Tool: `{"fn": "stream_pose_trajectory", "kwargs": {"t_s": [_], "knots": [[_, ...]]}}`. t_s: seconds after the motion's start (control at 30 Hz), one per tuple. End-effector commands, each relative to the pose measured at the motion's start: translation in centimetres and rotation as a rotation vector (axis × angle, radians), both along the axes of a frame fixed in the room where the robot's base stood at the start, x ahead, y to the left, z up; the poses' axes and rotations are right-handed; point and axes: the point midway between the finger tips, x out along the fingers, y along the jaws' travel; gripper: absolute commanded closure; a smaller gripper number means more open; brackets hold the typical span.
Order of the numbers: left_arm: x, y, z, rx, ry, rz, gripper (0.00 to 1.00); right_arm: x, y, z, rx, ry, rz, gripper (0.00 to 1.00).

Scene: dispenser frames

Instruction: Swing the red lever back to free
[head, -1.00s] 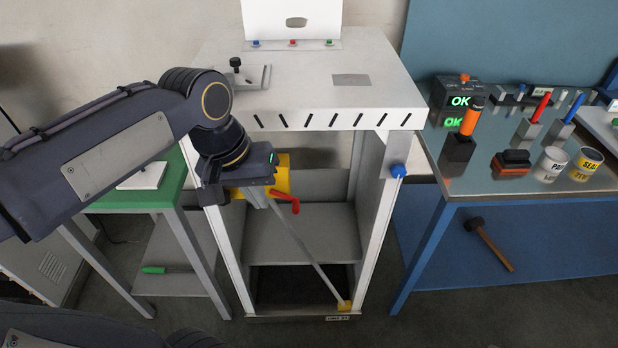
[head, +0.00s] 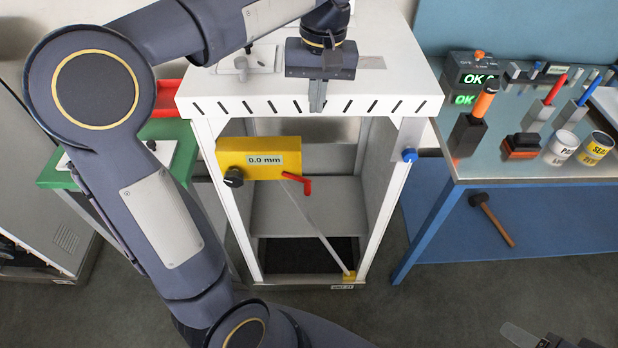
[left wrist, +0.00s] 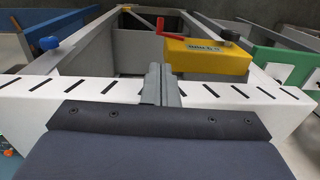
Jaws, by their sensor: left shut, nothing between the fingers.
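The red lever (head: 309,187) sticks out from the right end of a yellow box (head: 235,151) under the white frame top, its end bent down in the head view. The box carries a "0.0 mm" label and a black knob (head: 233,177). The left wrist view shows the lever (left wrist: 160,25) and the yellow box (left wrist: 207,60) too. My left gripper (head: 317,108) is shut and empty, in front of the slotted front edge, above the lever and apart from it. Its fingers (left wrist: 155,70) point toward the frame. A grey tip, apparently of my right gripper (head: 522,337), shows at bottom right.
The white frame (head: 290,107) has a blue knob (head: 410,155) on its right post. A thin rod (head: 325,236) slopes from the yellow box to a small yellow block (head: 349,276). A tool table stands right, a green table left. The space before the lever is clear.

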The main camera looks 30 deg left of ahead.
Motion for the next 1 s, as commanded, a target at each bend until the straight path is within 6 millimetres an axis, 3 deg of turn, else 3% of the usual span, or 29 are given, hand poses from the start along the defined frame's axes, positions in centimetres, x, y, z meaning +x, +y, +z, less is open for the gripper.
{"fn": "stream_pose_trajectory", "kwargs": {"t_s": [1.0], "knots": [[-0.8, 1.1, -20.6, -0.001, 0.006, 0.000, 1.00, 0.0, 0.0, 0.7, 0.000, 0.000, 0.000, 0.45]]}}
